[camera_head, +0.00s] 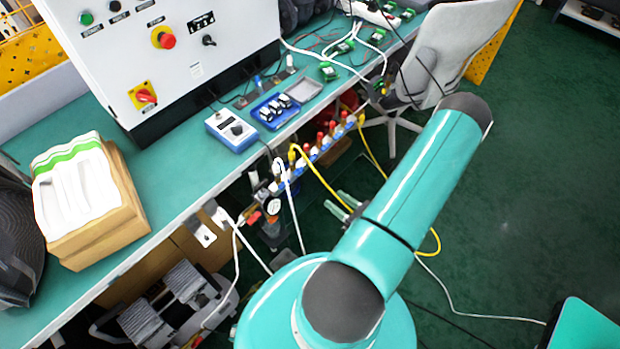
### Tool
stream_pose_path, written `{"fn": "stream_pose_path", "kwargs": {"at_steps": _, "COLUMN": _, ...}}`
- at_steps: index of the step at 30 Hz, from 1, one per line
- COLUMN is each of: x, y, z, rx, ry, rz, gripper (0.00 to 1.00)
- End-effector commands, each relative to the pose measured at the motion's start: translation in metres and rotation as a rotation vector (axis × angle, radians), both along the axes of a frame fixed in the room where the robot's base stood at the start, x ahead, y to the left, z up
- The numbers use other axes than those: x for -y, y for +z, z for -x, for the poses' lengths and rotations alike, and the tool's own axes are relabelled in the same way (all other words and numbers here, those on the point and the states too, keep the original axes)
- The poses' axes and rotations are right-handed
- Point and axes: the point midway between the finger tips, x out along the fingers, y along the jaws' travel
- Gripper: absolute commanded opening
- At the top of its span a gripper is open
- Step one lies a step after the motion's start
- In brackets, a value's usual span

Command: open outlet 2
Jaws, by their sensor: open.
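A valve manifold (313,153) runs along the front edge of the bench, with several small red-topped valves in a row. A round pressure gauge (273,206) sits at its near left end. Yellow and white hoses join it. I cannot read any outlet numbers, so I cannot tell which valve is outlet 2, nor whether any valve is open. My gripper (335,203) shows as two pale grey-green fingers, apart and empty, sticking out left of my teal arm. It appears below and right of the manifold in the picture, not touching it. The rest of the gripper is hidden behind the arm.
A grey chair (455,45) stands beyond. Green floor at right is mostly clear.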

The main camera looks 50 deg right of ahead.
Motion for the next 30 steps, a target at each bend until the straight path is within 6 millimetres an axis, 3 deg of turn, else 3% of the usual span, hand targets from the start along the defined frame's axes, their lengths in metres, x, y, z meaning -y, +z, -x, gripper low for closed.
{"fn": "stream_pose_path", "kwargs": {"at_steps": 4, "x": 0.003, "y": 0.003, "z": 0.003, "rx": 0.001, "ry": 0.001, "rz": 0.010, "gripper": 0.45}}
{"fn": "stream_pose_path", "kwargs": {"at_steps": 8, "x": 0.002, "y": 0.003, "z": -0.007, "rx": 0.003, "ry": 0.001, "rz": 0.010, "gripper": 0.45}}
{"fn": "stream_pose_path", "kwargs": {"at_steps": 24, "x": -0.001, "y": 0.003, "z": -0.108, "rx": 0.003, "ry": 0.001, "rz": 0.010, "gripper": 0.45}}
{"fn": "stream_pose_path", "kwargs": {"at_steps": 30, "x": -0.001, "y": 0.003, "z": -0.129, "rx": 0.001, "ry": 0.000, "rz": 0.011, "gripper": 0.45}}
